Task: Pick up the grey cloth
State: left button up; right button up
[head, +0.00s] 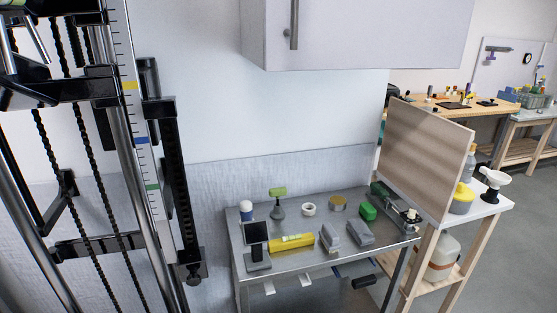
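Two grey, soft-edged items lie side by side on the metal table, right of the yellow roll. One is the left grey item (330,235) and the other is the right grey item (360,233). Either could be the folded grey cloth; I cannot tell which. Neither of my grippers shows in the head view, and nothing is seen touching the grey items.
The metal table (300,213) also holds a yellow roll (291,243), a black stand (257,247), a green-topped bottle (278,204) and a green item (368,211). A tall column with a scale (141,140) stands left. A brown board (425,155) stands right. A cabinet (365,35) hangs above.

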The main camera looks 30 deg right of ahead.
aim_at(357, 229)
jog(key=l+z, duration=0.45)
jog(key=l, duration=0.25)
jog(key=l+z, duration=0.45)
jog(key=l, duration=0.25)
jog(key=u, duration=2.05)
jog(key=z, duration=2.05)
jog(key=i+l+u, duration=0.1)
jog(key=i+l, duration=0.15)
